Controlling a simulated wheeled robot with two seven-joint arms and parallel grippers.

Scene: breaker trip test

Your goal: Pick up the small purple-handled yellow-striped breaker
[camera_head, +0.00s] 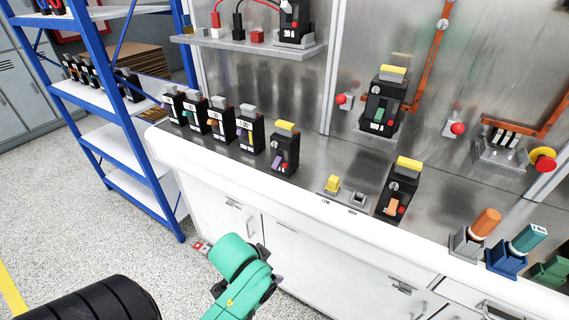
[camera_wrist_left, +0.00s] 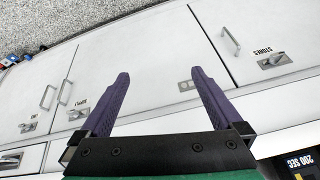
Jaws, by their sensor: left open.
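The small breaker with a yellow top stripe and a purple handle (camera_head: 285,150) stands upright on the metal counter, at the right end of a row of breakers. My left gripper (camera_head: 274,284) is low in front of the cabinet, below and apart from this breaker. In the left wrist view its two purple fingers (camera_wrist_left: 160,82) are spread wide with nothing between them, facing white cabinet doors. The target breaker is not recognizable in the wrist view. My right gripper does not show.
Several grey-topped breakers (camera_head: 220,119) stand just left of the target. Yellow-striped breakers with green (camera_head: 382,101) and orange (camera_head: 398,190) handles are to its right. A small yellow piece (camera_head: 332,184) lies nearby. The counter's white front edge (camera_head: 225,165) lies between gripper and breaker.

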